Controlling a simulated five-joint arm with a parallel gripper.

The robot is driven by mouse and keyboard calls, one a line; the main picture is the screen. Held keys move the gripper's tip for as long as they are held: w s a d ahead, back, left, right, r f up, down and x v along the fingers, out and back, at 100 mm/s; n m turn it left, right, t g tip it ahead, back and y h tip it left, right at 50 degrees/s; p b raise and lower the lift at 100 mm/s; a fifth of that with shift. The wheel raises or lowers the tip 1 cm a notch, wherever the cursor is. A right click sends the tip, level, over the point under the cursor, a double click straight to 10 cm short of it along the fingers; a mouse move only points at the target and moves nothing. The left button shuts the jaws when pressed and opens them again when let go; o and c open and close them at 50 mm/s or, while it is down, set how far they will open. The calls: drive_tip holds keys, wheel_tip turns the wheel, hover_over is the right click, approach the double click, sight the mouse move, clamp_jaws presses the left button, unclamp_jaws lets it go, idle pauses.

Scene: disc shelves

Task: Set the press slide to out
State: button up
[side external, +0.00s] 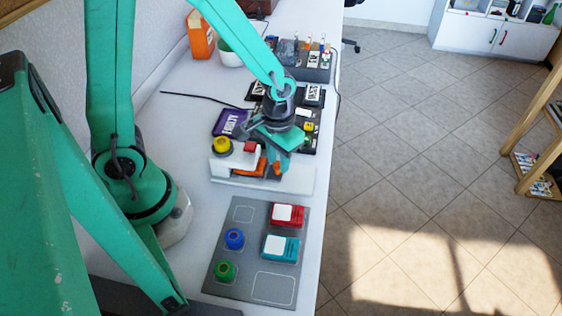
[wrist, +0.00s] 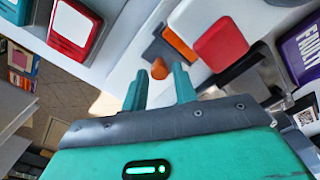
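The press is a white block-like fixture (side external: 296,183) on the white table, with a yellow round knob (side external: 222,145), a red block (side external: 250,147) and an orange slide part (side external: 257,168). In the wrist view the red block (wrist: 221,43) is at upper right, beside an orange piece (wrist: 180,44) and a small rounded orange knob (wrist: 160,69). My gripper (wrist: 159,78) is open, its two teal fingers apart, with the orange knob showing between and just beyond the tips. In the side view my gripper (side external: 279,168) is low over the press; contact cannot be told. The slide's exact position is partly hidden.
A purple box (side external: 230,123) and dark trays stand behind the press. The table edge is close at right.

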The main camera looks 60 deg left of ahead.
clamp_jaws()
drive_tip(key=shift+w+d, duration=0.1)
drive_tip(key=shift+w+d, duration=2.8)
drive_tip(key=shift+w, duration=0.05)
drive_tip(key=shift+c, duration=0.3)
unclamp_jaws()
drive_tip(key=shift+o, duration=0.3)
drive_tip(key=shift+s, duration=0.1)
drive_tip(key=shift+r, duration=0.15)
